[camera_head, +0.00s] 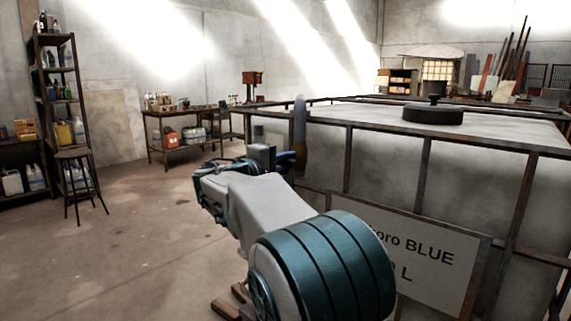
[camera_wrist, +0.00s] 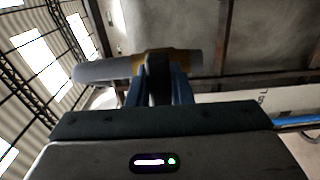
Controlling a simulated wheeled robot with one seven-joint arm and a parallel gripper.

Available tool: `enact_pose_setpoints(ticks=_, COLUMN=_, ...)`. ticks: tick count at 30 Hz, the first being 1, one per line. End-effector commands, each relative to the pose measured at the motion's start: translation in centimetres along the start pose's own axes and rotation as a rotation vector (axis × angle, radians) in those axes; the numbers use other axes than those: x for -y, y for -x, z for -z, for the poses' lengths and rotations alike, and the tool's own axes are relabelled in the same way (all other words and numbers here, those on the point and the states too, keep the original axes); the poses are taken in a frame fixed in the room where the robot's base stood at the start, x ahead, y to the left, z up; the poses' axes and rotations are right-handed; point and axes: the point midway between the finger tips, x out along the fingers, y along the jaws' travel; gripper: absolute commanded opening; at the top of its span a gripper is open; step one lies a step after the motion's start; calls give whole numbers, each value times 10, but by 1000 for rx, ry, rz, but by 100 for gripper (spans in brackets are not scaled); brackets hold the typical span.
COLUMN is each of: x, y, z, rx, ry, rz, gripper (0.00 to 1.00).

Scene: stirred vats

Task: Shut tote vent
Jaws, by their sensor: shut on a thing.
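The tote is a large pale tank (camera_head: 385,160) in a rusty metal frame, filling the right of the head view. A dark round lid (camera_head: 433,115) with a small knob sits on its top. My gripper (camera_head: 288,157) is at the tote's near left corner, shut on a grey and brown bar (camera_head: 300,120). The bar stands upright in the head view. In the wrist view the bar (camera_wrist: 105,70) lies across the blue fingers (camera_wrist: 157,88), its brown part at them. I cannot tell whether the bar is fixed to the tote. No part is clearly readable as the vent.
A lettered sign (camera_head: 400,250) hangs on the tote's near side. A stool (camera_head: 78,170) and a tall shelf (camera_head: 62,90) with bottles stand at the left. A workbench (camera_head: 185,113) stands by the back wall. The floor (camera_head: 130,230) at left is clear.

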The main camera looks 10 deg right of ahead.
Motion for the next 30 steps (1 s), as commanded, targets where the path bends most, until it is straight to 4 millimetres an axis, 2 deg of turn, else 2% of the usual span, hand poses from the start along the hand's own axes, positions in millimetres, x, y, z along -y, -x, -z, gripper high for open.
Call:
enact_pose_setpoints(ticks=1, x=0, y=0, z=0, rx=-1, ry=-2, rz=1, gripper=22)
enact_pose_setpoints(ticks=3, x=0, y=0, z=0, rx=-1, ry=-2, rz=1, gripper=41)
enact_pose_setpoints(ticks=14, x=0, y=4, z=1, rx=-2, ry=0, rz=1, gripper=41)
enact_pose_setpoints(ticks=19, x=0, y=29, z=1, rx=-4, ry=0, rz=1, gripper=41)
enact_pose_setpoints(ticks=30, x=0, y=111, z=1, rx=-4, ry=0, rz=1, gripper=41)
